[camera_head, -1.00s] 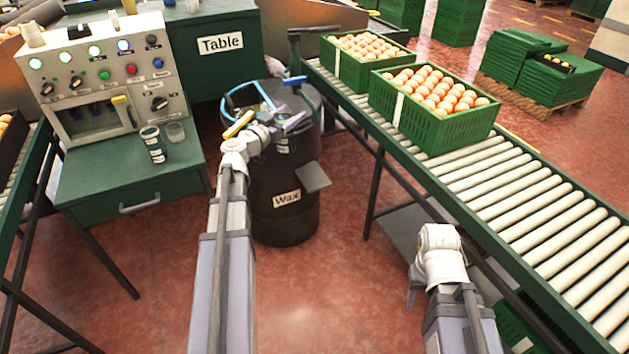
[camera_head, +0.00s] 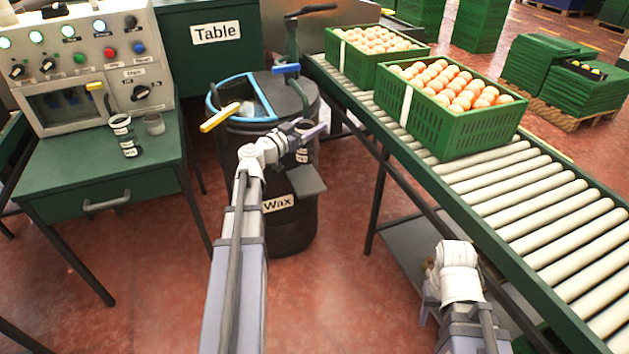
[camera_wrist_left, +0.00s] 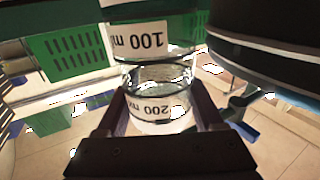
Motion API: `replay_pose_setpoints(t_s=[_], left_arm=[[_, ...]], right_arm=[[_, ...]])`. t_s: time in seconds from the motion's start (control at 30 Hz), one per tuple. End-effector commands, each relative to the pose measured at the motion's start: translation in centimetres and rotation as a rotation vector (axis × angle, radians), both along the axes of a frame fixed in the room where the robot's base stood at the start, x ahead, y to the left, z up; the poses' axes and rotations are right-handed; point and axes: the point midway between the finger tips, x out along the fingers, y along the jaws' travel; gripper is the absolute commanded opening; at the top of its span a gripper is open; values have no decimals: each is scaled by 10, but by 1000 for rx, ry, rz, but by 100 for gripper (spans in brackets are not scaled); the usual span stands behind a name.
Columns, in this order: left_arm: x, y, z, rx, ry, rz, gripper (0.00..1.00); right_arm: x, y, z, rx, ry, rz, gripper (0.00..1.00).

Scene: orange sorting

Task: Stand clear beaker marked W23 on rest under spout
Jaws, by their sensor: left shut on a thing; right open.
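My left gripper (camera_head: 304,134) is shut on a clear beaker (camera_head: 302,154), in front of the upper right side of the dark Wax drum (camera_head: 265,170). In the left wrist view the beaker (camera_wrist_left: 158,75) sits between the fingers of the gripper (camera_wrist_left: 160,112), with labels reading 100 and 200 ml upside down; no W23 is legible. A small grey plate (camera_head: 306,181), seemingly the rest, juts from the drum just below the beaker; contact cannot be told.
The drum has a blue-rimmed opening (camera_head: 213,100) and a yellow-handled tool. Two cups (camera_head: 124,135) stand on the green desk (camera_head: 95,180) at the left. A roller conveyor (camera_head: 520,200) with green crates of oranges (camera_head: 455,133) runs along the right. Open floor lies between.

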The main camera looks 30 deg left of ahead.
Motion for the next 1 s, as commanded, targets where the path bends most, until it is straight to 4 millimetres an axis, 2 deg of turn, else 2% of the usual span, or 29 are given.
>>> replay_pose_setpoints(t_s=[0.37, 0.77, 1.0], left_arm=[[0, 0, -5, 0, 0, 1, 0], [0, 0, -61, 0, 0, 1, 0], [0, 0, -64, 0, 0, 1, 0]], right_arm=[[0, 0, -5, 0, 0, 0, 50], [0, 0, -61, 2, -1, -7, 50], [0, 0, -64, 2, -1, -10, 50]])
